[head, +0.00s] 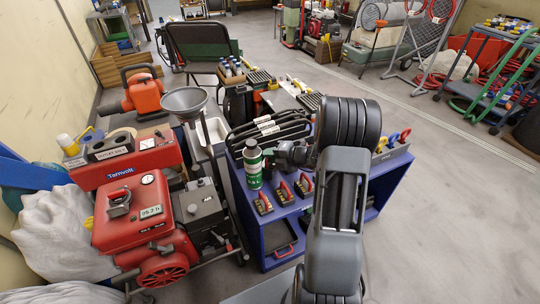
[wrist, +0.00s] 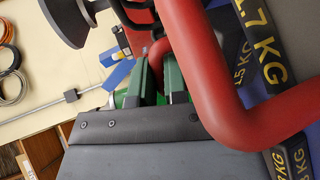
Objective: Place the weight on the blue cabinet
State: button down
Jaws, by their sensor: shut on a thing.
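In the wrist view my gripper (wrist: 162,85) has its green-padded fingers shut on the red tubular handle (wrist: 212,85) of the weight. The handle fills much of that picture. Dark bars with yellow kilogram lettering (wrist: 262,45) lie behind it; I cannot tell which bar belongs to the held handle. In the head view my gripper (head: 285,155) is over the blue cabinet (head: 286,240), behind the green bottle. Any weight in it is hidden or too small to make out there. Several red-handled weights (head: 283,192) stand along the cabinet's front edge.
A green bottle (head: 253,165) stands on the cabinet close to my gripper. A red machine (head: 135,215) and a funnel (head: 184,100) are at the left. Open floor (head: 460,220) lies right.

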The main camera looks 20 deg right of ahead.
jog(key=shift+f, duration=0.3)
jog(key=c, duration=1.1)
grip_release()
jog(key=shift+s+f, duration=0.1)
jog(key=shift+f, duration=0.15)
jog(key=p+v, duration=0.4)
jog(key=v, duration=0.9)
jog(key=shift+s+d+r, duration=0.2)
jog(key=shift+d+r, duration=0.05)
jog(key=s+a+r+n+g+p, duration=0.2)
jog(key=a+r+n+g+p, duration=0.2)
jog(key=a+r+n+p, duration=0.45)
jog(key=s+a+r+n+g+p, duration=0.2)
jog(key=a+r+n+g+p, duration=0.3)
jog(key=r+n, duration=0.55)
jog(key=s+a+r+n+h+p, duration=0.2)
jog(key=s+r+n+h+p, duration=0.2)
jog(key=r+n, duration=0.5)
jog(key=s+a+r+n+t+h+p, duration=0.1)
jog(key=s+a+r+n+h+p, duration=0.2)
jog(key=r+n+p, duration=0.5)
notch_tip(320, 180, up, 2)
jog(key=s+n+h, duration=0.1)
jog(key=n, duration=0.8)
jog(key=shift+a+p, duration=0.3)
